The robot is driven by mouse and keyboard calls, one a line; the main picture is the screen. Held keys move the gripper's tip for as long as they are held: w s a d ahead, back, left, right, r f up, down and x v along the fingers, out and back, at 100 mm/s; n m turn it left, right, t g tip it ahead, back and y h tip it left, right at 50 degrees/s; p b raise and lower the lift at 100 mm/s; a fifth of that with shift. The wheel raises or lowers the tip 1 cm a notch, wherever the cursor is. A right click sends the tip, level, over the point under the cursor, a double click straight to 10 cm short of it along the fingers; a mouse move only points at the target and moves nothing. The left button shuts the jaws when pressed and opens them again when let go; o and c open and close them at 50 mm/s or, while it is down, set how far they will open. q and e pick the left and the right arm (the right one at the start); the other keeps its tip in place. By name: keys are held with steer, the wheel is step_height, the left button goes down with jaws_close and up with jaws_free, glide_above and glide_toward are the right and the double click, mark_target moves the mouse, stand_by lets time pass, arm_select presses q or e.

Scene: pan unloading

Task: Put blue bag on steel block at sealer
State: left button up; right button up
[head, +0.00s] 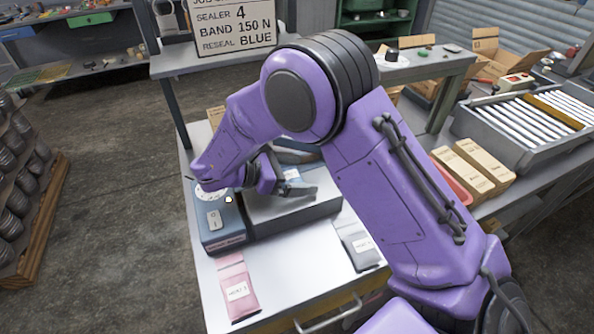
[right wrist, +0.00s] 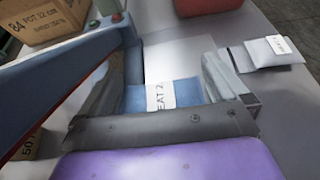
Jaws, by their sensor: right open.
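The blue bag (right wrist: 135,98) with a white label lies flat between the fingers of my right gripper (right wrist: 167,68) in the right wrist view. The fingers are open, one on each side of it. A small part of the bag shows in the head view (head: 292,174) behind a finger. Under it is a pale metal surface that looks like the top of the steel block (head: 290,213). The sealer (head: 224,226), blue with a dial and switch, stands left of the block. My right gripper (head: 300,177) is low over the block's far part. My left gripper is not visible.
A pink bag (head: 236,288) and a grey bag (head: 357,245) lie on the sealer table (head: 285,275). A sign (head: 234,24) reads sealer 4, band 150 N, reseal blue. The sealer's blue arm (right wrist: 62,80) is close to my gripper's left. Cartons and a roller tray are at right.

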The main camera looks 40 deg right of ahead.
steer(key=c, duration=1)
steer(key=o, duration=1)
steer(key=shift+a, duration=0.1)
steer(key=shift+w+a+r, duration=0.1)
steer(key=shift+w+a, duration=0.05)
steer(key=shift+a, duration=0.2)
steer(key=b+v, duration=0.3)
steer(key=v, duration=0.6)
steer(key=shift+a, duration=0.15)
steer(key=shift+a+r, duration=0.1)
steer(key=shift+a, duration=0.05)
